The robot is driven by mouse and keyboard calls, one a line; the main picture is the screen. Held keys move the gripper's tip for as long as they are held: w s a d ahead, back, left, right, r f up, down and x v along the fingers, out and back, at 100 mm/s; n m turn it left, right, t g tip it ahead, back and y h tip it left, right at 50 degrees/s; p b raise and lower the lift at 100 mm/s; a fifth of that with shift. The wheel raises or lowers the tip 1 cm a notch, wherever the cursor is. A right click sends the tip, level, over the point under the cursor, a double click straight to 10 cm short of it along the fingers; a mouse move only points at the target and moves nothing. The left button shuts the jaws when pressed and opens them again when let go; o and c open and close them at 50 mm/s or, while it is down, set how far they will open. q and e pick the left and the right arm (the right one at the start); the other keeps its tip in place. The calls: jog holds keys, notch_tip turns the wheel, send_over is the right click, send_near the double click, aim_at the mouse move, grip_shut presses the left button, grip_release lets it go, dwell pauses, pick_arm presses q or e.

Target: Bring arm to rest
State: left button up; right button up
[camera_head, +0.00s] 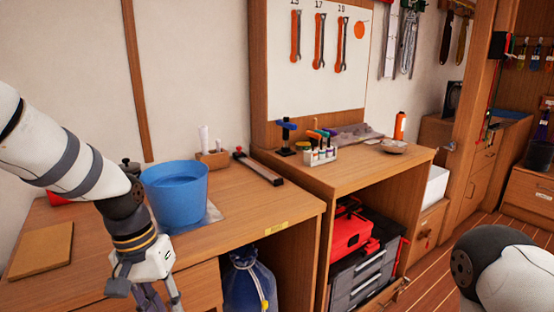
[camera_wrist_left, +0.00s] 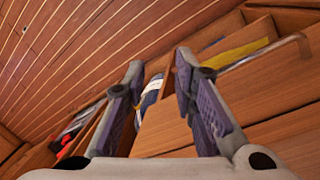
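My left arm (camera_head: 80,170) comes in from the left in the head view and bends down at the wrist. My left gripper (camera_head: 148,296) hangs in front of the left workbench, pointing down, with its lower part cut off by the frame's bottom edge. In the left wrist view its two fingers (camera_wrist_left: 160,62) stand apart with nothing held between them. A white and dark part of my right arm (camera_head: 490,265) shows at the lower right of the head view. My right gripper is out of view.
A blue bucket (camera_head: 175,194) stands on the left workbench (camera_head: 245,212), close behind my left wrist. A wooden board (camera_head: 42,250) lies at its left. A blue bag (camera_head: 249,286) sits below. Red and grey toolboxes (camera_head: 350,235) fill the right bench's shelf. Open floor (camera_head: 425,270) shows at right.

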pick_arm(q)
jog(key=s+f+g, duration=0.1)
jog(key=s+f, duration=1.6)
jog(key=f, duration=0.2)
jog(key=s+a+f+y, duration=0.1)
jog(key=s+a+f, duration=0.1)
jog(key=s, duration=1.5)
jog(key=shift+a+f+n+y, duration=0.15)
jog(key=shift+a+n+y, duration=0.15)
jog(key=shift+a+y, duration=0.15)
